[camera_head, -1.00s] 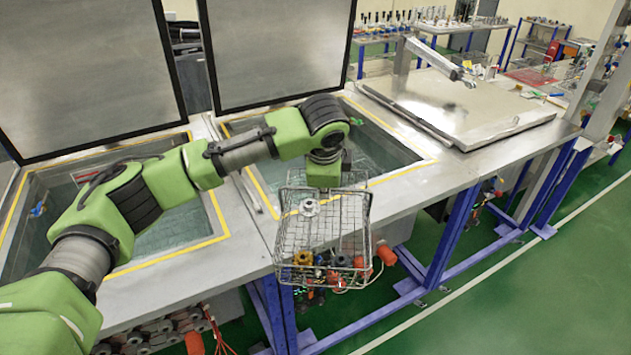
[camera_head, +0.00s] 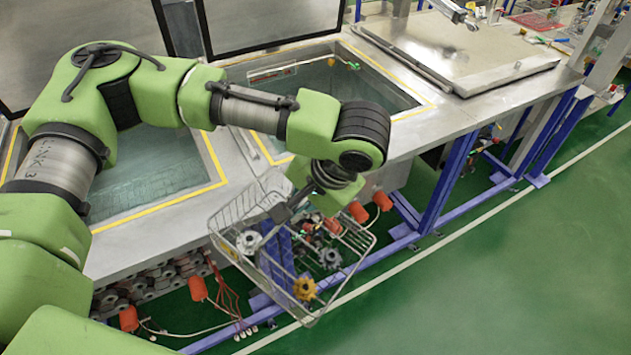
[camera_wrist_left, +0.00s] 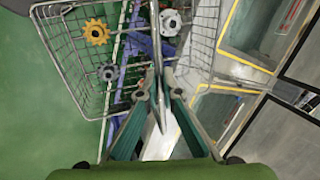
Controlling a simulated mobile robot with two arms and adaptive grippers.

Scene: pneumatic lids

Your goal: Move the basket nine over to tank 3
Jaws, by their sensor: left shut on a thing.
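The wire basket (camera_head: 345,282) hangs in front of the tank bench in the head view, turned and seemingly tilted. It holds a silver flanged part (camera_head: 248,240), a yellow gear (camera_head: 304,288) and a dark gear (camera_head: 330,258). My left gripper (camera_head: 270,222) is shut on the basket; the wrist view shows the fingers (camera_wrist_left: 158,95) closed at its near side. The left tank (camera_head: 150,170) and middle tank (camera_head: 375,85) are open with water inside. The right tank is covered by a flat lid (camera_head: 470,55). I see no tank numbers. My right gripper is not in view.
Raised lids (camera_head: 265,20) stand behind the open tanks. Blue bench legs (camera_head: 440,185), orange floats (camera_head: 382,200) and hoses lie below the bench edge, near the basket. The green floor (camera_head: 530,270) at the right is clear.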

